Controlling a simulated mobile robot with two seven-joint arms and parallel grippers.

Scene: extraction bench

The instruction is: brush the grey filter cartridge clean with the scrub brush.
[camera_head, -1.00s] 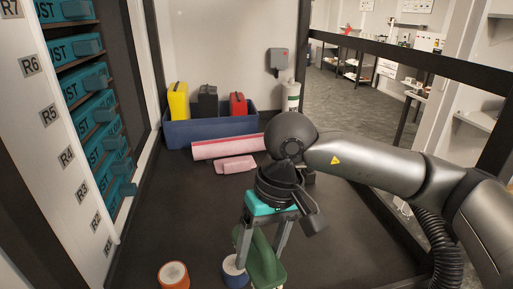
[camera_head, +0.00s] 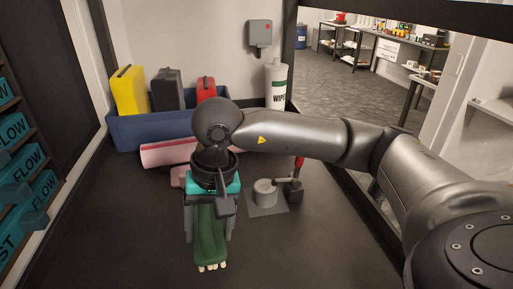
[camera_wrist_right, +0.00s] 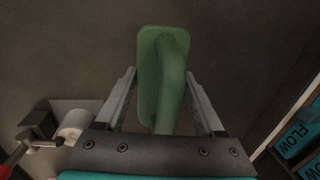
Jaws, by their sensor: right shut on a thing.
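The green scrub brush (camera_head: 210,238) is held in my right gripper (camera_head: 211,228), its pale bristles showing at the lower end. In the right wrist view the brush's green back and handle (camera_wrist_right: 162,75) lie between the two fingers. A short light grey cylinder (camera_head: 265,192), which looks like the filter cartridge, stands upright on a grey plate to the right of the brush, apart from it. It also shows at the left of the right wrist view (camera_wrist_right: 75,124). My left gripper is not in view.
A red-handled clamp (camera_head: 296,180) stands beside the cylinder. Behind are a pink roll (camera_head: 165,153), a blue bin (camera_head: 125,134) with yellow, black and red cases, and a white wipes canister (camera_head: 276,85). The dark bench (camera_head: 320,250) is clear at front right.

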